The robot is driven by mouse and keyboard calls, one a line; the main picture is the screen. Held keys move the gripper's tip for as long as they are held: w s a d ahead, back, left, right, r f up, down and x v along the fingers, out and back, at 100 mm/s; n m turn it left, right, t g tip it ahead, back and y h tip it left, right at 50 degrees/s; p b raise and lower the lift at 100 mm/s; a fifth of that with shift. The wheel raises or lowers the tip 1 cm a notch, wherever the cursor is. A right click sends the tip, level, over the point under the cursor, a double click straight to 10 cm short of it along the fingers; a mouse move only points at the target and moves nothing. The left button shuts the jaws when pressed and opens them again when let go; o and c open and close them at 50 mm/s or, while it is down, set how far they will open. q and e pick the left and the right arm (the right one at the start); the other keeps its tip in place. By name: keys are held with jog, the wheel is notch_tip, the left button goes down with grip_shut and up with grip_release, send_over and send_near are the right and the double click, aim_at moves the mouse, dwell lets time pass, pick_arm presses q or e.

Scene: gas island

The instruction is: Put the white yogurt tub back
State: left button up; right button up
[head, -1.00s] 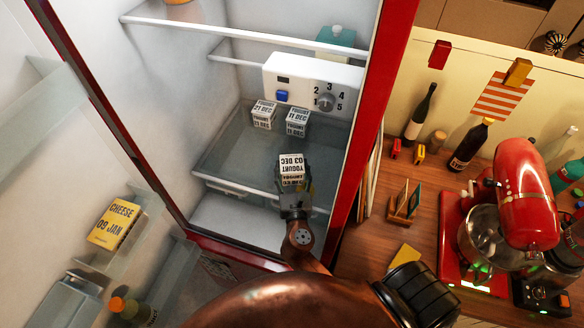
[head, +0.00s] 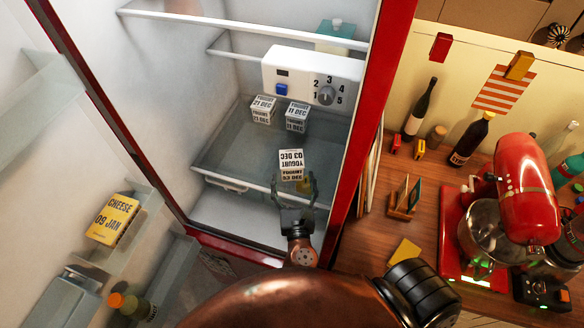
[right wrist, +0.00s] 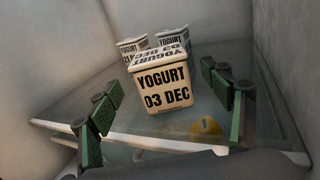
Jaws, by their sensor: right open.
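My right gripper (head: 296,190) is open just in front of this tub. In the right wrist view its green-padded fingers (right wrist: 165,112) are spread to either side, with gaps between them and the tub. Two more white yogurt tubs, 21 DEC (head: 263,109) and 11 DEC (head: 297,117), stand farther back. My left gripper is not in view.
A white control box (head: 312,79) with a dial hangs above the drawer. A small yellow round thing (right wrist: 206,127) lies near the drawer's front. The open door holds a cheese pack (head: 113,220) and a bottle (head: 132,306). A counter with a red mixer (head: 528,190) stands right.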

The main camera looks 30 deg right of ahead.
jog(key=v, duration=0.5)
dwell(0.4)
